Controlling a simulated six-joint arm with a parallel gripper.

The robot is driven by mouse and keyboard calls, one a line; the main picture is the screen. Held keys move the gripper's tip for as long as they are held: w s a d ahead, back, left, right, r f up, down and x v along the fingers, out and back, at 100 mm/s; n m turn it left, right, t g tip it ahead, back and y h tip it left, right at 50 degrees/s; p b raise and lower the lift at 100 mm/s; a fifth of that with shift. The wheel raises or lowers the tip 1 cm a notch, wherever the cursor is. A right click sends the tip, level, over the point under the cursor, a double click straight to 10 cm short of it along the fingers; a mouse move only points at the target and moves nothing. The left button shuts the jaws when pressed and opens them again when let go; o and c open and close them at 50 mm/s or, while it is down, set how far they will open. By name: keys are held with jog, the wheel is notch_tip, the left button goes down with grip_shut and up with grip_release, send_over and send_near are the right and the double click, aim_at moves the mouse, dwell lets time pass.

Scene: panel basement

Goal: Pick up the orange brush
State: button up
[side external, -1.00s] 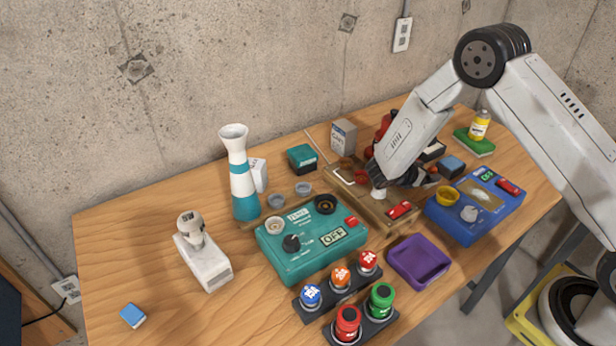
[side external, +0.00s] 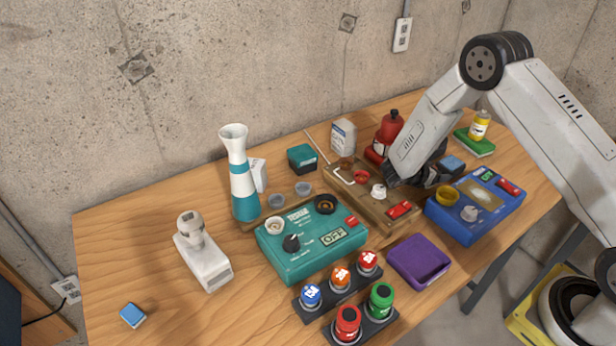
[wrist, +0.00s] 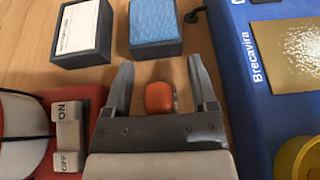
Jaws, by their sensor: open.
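A small rounded orange object (wrist: 158,97) with a grey edge shows between my gripper's fingers in the wrist view. It looks like the end of the orange brush, but most of its shape is hidden behind my gripper body. My gripper (wrist: 161,63) is open, with one finger on each side of the object and a gap to both. In the side view my gripper (side external: 420,180) is low over the table between the wooden tray and the blue device. I cannot make out the orange brush there.
The blue device (side external: 480,215) stands close on the right. The wooden tray (side external: 365,207) is on the left. A blue block (wrist: 156,26) and a dark box (wrist: 83,33) lie just beyond the fingertips. A red item with an ON/OFF switch (wrist: 68,138) is close left.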

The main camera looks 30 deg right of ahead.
grip_shut()
jog(key=shift+r, duration=0.1)
jog(key=shift+r, duration=0.7)
jog(key=s+a+r, duration=0.5)
jog(key=s+r, duration=0.6)
jog(key=s, duration=0.2)
jog(key=shift+r, duration=0.2)
dwell(0.4)
